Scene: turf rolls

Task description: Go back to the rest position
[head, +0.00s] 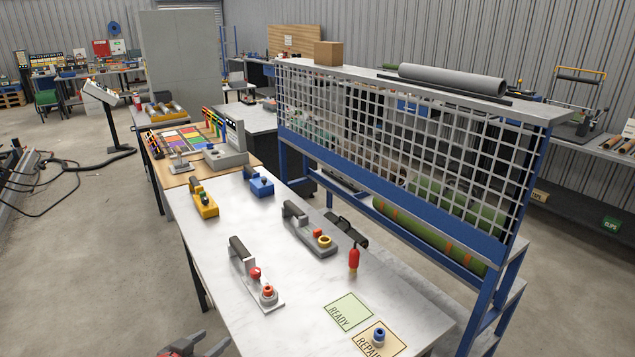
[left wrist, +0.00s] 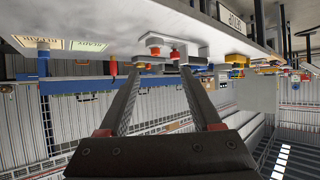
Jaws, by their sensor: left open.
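My left gripper (head: 203,343) shows only in part at the bottom edge of the head view, in front of the near left edge of the white worktable (head: 215,265). In the left wrist view, which is upside down, its two dark fingers (left wrist: 163,69) stand apart with nothing between them. The gripper is clear of the table and touches nothing that I can see. My right gripper is in neither view.
On the table are a grey device with red knobs (head: 268,294), another grey device (head: 310,236), a yellow one (head: 204,204), a blue one (head: 260,185), a red bottle (head: 353,259), a READY card (head: 348,312) and a REPAIR card (head: 397,344). A blue-framed mesh rack (head: 400,229) stands on the right.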

